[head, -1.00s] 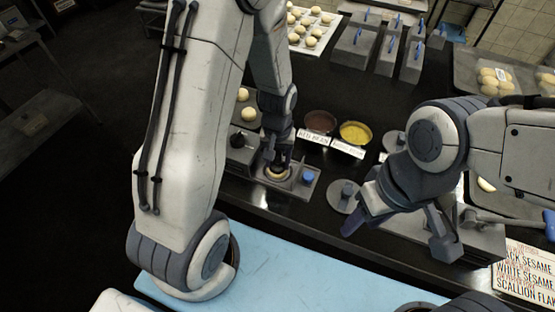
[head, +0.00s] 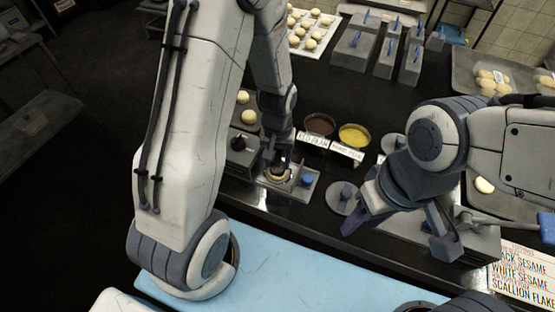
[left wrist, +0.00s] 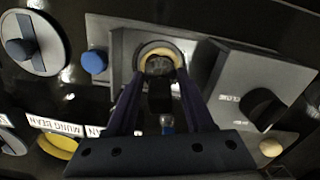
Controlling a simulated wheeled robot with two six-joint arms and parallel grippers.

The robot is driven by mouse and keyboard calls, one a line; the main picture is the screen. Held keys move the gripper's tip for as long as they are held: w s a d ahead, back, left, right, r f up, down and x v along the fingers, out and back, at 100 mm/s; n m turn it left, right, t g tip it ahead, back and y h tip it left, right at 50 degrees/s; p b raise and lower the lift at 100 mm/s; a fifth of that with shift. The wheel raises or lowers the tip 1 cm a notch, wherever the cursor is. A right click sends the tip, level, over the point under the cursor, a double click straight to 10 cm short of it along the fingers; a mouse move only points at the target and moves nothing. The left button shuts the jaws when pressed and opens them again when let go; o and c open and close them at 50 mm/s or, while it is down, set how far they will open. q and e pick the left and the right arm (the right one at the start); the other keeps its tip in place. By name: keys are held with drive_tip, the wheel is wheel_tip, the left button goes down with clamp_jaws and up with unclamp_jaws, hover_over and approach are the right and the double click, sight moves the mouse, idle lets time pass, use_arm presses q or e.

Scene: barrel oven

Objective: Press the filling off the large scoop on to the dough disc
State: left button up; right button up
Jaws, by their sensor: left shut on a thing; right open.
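My left gripper (head: 280,162) is shut on a dark tool with a small blue end, which I take to be the large scoop (left wrist: 167,122). It is right over the pale dough disc (head: 279,175), which sits in a round seat on a metal plate. In the left wrist view the dough disc (left wrist: 145,52) shows as a tan ring around a dark grey mass at the scoop's tip. I cannot tell whether that mass is filling or scoop, or whether it touches the dough. My right gripper (head: 398,232) is open and empty, apart from the disc on the right.
A blue button (head: 307,180) and a box with a black knob (head: 238,143) flank the disc. Red bean (head: 320,122) and mung bean (head: 354,134) bowls stand behind. A round knobbed lid (head: 343,198) lies to the right. A blue mat (head: 290,265) is in front, mostly clear.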

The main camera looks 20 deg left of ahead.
sight(278, 153)
use_arm(q)
drive_tip(key=shift+r+p, duration=2.15)
drive_tip(key=shift+r, duration=0.55)
drive_tip(key=shift+w, duration=0.1)
